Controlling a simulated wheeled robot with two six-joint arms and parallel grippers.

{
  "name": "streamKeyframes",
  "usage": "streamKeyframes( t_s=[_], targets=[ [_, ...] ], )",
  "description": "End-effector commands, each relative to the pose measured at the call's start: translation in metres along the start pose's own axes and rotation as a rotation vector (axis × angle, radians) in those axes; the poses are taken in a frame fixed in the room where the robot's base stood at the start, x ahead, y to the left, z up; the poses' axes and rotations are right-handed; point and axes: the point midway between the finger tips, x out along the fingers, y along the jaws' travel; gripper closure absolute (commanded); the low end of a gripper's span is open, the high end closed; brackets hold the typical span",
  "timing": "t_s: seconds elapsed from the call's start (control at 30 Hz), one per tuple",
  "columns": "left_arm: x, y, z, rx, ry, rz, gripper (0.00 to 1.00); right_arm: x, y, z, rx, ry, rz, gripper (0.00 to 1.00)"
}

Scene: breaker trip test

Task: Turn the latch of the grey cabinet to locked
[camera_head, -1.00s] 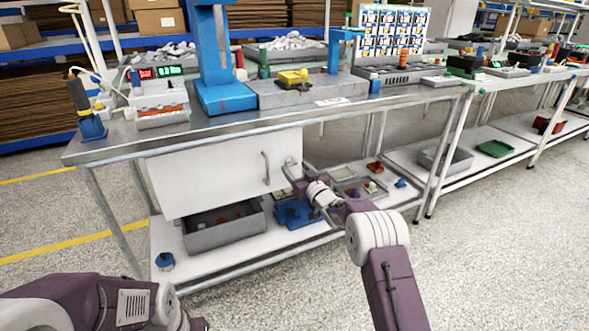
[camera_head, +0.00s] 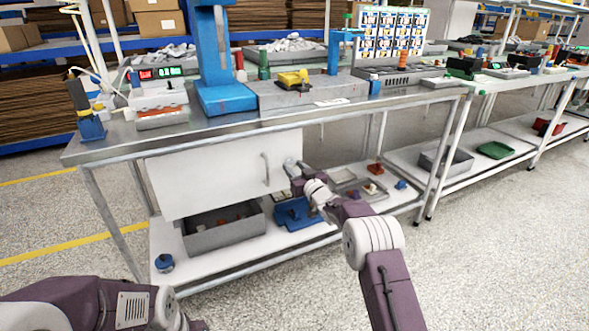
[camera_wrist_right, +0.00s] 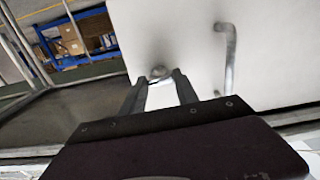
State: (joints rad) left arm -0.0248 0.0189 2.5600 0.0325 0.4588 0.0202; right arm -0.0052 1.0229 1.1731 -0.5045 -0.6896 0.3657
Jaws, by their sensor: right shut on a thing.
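The cabinet (camera_head: 205,178) hangs under the workbench top with a pale grey front and a bar handle (camera_head: 266,168). The handle also shows right of my gripper in the right wrist view (camera_wrist_right: 229,55). The latch (camera_wrist_right: 158,72) is a small rounded metal piece on this front, between my right fingertips in the right wrist view. My right gripper (camera_head: 293,166) is shut on the latch. The latch's turn angle is hard to read, as the fingers partly hide it. My left arm shows at the lower left, with its fingers out of view.
A grey bin (camera_head: 224,238) and a blue object (camera_head: 297,214) sit on the shelf below the cabinet. Small trays and coloured parts lie right of my right arm. The bench top (camera_head: 160,138) with its blue press (camera_head: 222,97) is above. The floor in front is clear.

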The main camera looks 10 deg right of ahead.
Motion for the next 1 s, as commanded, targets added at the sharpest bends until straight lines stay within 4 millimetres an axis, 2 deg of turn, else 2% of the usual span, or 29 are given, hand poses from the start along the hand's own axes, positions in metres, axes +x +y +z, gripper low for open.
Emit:
streamKeyframes(
  t_s=[0.27,1.0],
  targets=[
    [0.004,0.000,0.001,0.000,0.000,0.000,1.00,0.000,0.000,0.001,-0.175,0.000,0.000,1.00],
    [0.036,-0.001,0.004,0.000,0.000,0.000,1.00,0.000,-0.001,0.003,-0.877,0.002,0.000,1.00]
  ],
)
